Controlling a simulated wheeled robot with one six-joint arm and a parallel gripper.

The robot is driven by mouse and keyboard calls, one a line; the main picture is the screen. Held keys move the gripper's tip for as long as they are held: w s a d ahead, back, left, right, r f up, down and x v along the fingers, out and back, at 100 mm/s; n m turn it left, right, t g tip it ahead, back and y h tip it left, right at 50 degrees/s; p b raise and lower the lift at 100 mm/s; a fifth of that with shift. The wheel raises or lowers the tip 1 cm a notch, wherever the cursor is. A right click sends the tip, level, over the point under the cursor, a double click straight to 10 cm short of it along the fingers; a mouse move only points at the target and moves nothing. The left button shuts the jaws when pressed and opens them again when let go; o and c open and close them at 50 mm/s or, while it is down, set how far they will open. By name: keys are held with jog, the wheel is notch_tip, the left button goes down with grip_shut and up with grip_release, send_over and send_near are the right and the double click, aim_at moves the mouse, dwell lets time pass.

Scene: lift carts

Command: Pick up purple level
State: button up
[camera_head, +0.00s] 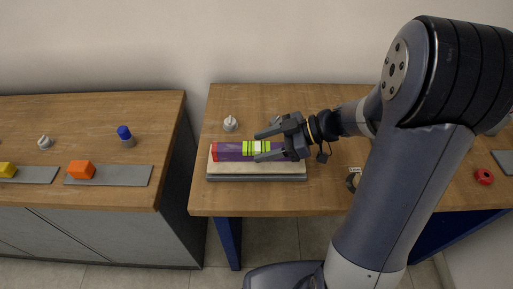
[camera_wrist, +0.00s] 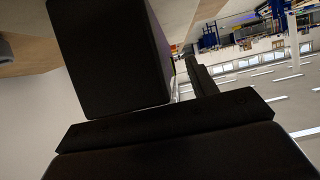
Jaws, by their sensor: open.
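The purple level (camera_head: 232,151) lies lengthwise on a pale block with a grey base (camera_head: 257,177) on the wooden table, in the head view. It has a red left end and a yellow-green section near its middle. My gripper (camera_head: 263,143) comes in from the right with its fingers apart, pointing left. The fingers overlap the right part of the level in the picture and hide some of it. I cannot tell whether they touch it. In the wrist view, dark gripper parts (camera_wrist: 115,55) fill much of the picture and the level cannot be made out.
A small whitish knob-like part (camera_head: 230,123) stands behind the level. A red ring (camera_head: 484,176) lies at the right of the table. A separate workbench (camera_head: 95,110) at left holds an orange block (camera_head: 81,169) and a blue-topped part (camera_head: 125,133). A gap separates the two tables.

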jog(key=shift+a+f, duration=0.2)
jog(key=shift+a, duration=0.2)
grip_shut()
dwell(0.4)
